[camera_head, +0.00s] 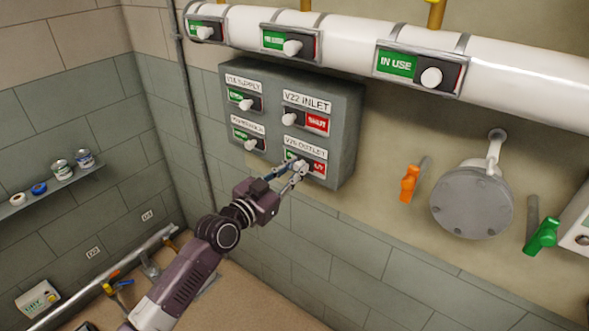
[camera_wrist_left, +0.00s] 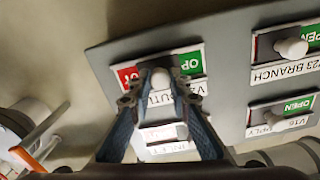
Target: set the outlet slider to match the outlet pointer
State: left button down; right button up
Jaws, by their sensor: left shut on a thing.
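The outlet slider's white knob (camera_wrist_left: 160,79) sits near the middle of its slot, with red on one side and green on the other. In the head view the outlet slider (camera_head: 319,169) is at the lower right of the grey panel, its SHUT side partly covered. My left gripper (camera_head: 297,168) reaches it from the lower left and is shut on the knob; its fingers (camera_wrist_left: 161,98) flank the knob in the wrist view. An orange handle (camera_head: 410,184) hangs down and a green handle (camera_head: 541,236) is tilted; I cannot tell which is the outlet pointer. My right gripper is out of view.
The panel (camera_head: 347,130) also has the inlet slider (camera_head: 305,120) just above, showing SHUT, and the supply (camera_head: 245,100) and branch (camera_head: 246,138) sliders at left, showing green. A white pipe (camera_head: 350,42) with sliders runs above. A shelf (camera_head: 60,187) is at far left.

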pick_arm(q)
jog(key=shift+s+d+r+p, duration=0.1)
jog(key=shift+s+d+p, duration=0.7)
jog(key=shift+d+p, duration=0.25)
jog(key=shift+s+d, duration=0.2)
jog(key=shift+d, duration=0.1)
jog(key=shift+f, duration=0.25)
